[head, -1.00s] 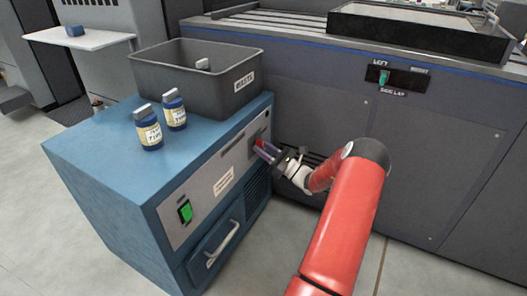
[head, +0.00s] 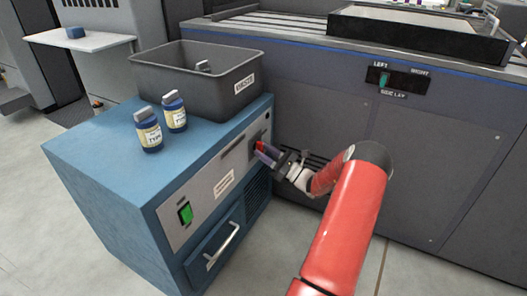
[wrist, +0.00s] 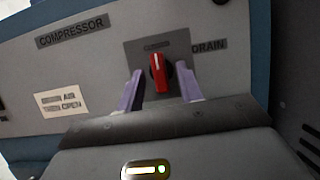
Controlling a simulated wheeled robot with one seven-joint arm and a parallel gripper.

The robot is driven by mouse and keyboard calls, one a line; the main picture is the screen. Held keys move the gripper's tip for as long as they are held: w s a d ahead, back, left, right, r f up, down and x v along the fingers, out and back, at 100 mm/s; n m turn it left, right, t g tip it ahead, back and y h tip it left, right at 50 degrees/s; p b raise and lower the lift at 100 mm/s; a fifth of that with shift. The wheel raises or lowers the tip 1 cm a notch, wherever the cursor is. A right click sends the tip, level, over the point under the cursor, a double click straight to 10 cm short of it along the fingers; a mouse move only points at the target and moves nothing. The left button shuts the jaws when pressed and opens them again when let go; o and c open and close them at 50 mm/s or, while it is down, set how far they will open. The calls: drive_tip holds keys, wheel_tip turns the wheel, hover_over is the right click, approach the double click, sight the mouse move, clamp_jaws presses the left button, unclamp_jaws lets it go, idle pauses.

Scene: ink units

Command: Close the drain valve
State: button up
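The drain valve is a red knob (wrist: 158,74) on a dark square plate (wrist: 177,52) on the cabinet front, beside the word DRAIN in the wrist view. The knob stands near upright, tilted slightly left at its top, with a white mark near the top. My gripper (wrist: 160,88) is open. Its two purple fingers stand on either side of the knob, with a gap to each. In the head view my gripper (head: 268,153) is at the upper right of the cabinet front, and the knob is largely hidden there.
The blue compressor cabinet (head: 110,185) carries a grey waste bin (head: 170,77) and two labelled bottles (head: 149,130) on top. A green switch (head: 185,213) and a drawer handle (head: 223,245) are on its front. A dark machine (head: 430,160) stands close on the right.

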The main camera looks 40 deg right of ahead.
drive_tip(key=v, duration=0.7)
idle(0.4)
